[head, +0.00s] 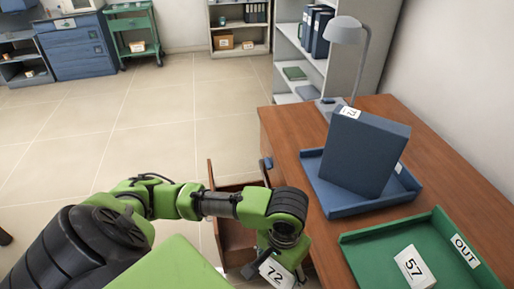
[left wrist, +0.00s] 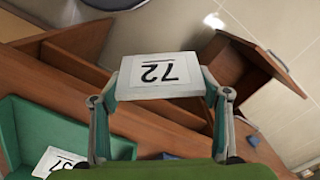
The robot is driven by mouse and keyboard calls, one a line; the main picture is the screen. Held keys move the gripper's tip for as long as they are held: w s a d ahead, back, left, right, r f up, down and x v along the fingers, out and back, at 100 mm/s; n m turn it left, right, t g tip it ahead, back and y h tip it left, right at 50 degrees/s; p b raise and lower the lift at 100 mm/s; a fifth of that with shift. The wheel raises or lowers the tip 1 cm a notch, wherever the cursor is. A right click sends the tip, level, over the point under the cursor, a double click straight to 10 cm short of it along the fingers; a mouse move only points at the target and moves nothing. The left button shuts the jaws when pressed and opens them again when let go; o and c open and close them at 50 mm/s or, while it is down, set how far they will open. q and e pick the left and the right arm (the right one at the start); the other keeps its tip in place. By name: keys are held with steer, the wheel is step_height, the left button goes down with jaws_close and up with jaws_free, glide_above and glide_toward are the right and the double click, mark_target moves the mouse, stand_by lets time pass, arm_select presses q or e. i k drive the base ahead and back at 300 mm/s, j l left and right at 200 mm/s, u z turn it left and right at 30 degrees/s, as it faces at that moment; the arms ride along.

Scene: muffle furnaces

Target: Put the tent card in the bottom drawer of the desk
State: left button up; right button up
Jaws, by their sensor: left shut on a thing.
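The tent card (head: 277,274), white with a black 72, is held in my left gripper (head: 275,265) beside the desk's left side. In the left wrist view the tent card (left wrist: 160,72) sits between the two fingers of my left gripper (left wrist: 162,82), which is shut on it. An open wooden drawer (head: 235,238) sticks out from the desk (head: 285,130), partly hidden behind my arm. It also shows in the left wrist view (left wrist: 232,75), right of the card; its visible inside looks empty. I cannot tell which drawer level it is. My right gripper is not in view.
A green OUT tray (head: 352,244) on the desk holds a white card marked 57 (head: 414,267). Behind it, a blue tray (head: 333,207) holds a blue box (head: 362,152) with a 72 label. A grey lamp (head: 345,30) stands behind. The floor left of the desk is clear.

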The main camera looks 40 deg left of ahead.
mark_target(245, 230)
steer(key=k+l+z, duration=0.2)
steer(key=k, duration=0.35)
steer(key=k+z, duration=0.25)
steer(key=k, duration=0.35)
steer(key=z, duration=1.8)
steer(key=k+j+z, duration=0.2)
steer(key=j, duration=0.3)
steer(key=k+j+z, duration=0.2)
steer(key=k+j, duration=0.15)
steer(key=k+j+z, duration=0.2)
steer(key=j, duration=0.35)
steer(key=k+j, duration=1.4)
steer(key=j, duration=0.2)
